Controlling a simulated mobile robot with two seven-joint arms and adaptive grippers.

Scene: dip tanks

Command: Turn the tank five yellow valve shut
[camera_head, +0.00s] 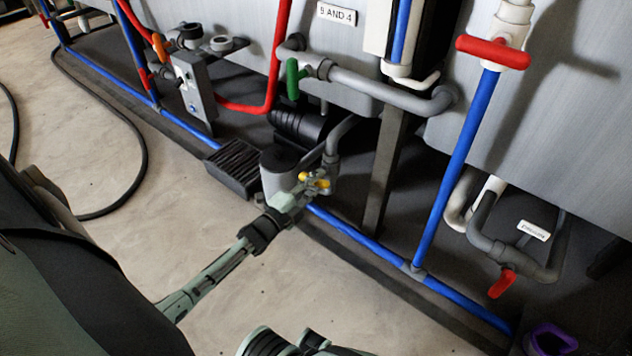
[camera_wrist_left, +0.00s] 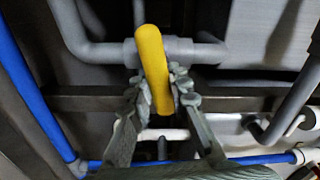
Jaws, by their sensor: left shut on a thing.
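The yellow valve handle (camera_head: 322,183) is on grey pipework low beside a grey cylinder, near the middle of the head view. In the left wrist view the yellow handle (camera_wrist_left: 152,62) stands nearly upright, tilted a little, in front of a horizontal grey pipe. My left gripper (camera_head: 303,191) reaches it from the lower left. In the left wrist view its two fingers (camera_wrist_left: 158,95) are on either side of the handle, shut on it. My right gripper's fingers do not show.
A blue pipe (camera_head: 445,170) rises at the right to a red-handled valve (camera_head: 493,51). A green valve handle (camera_head: 292,79) is above the yellow one. Another red handle (camera_head: 502,283) hangs low right. A dark upright post (camera_head: 385,175) stands close by. The floor at left is open, with a black hose (camera_head: 138,165).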

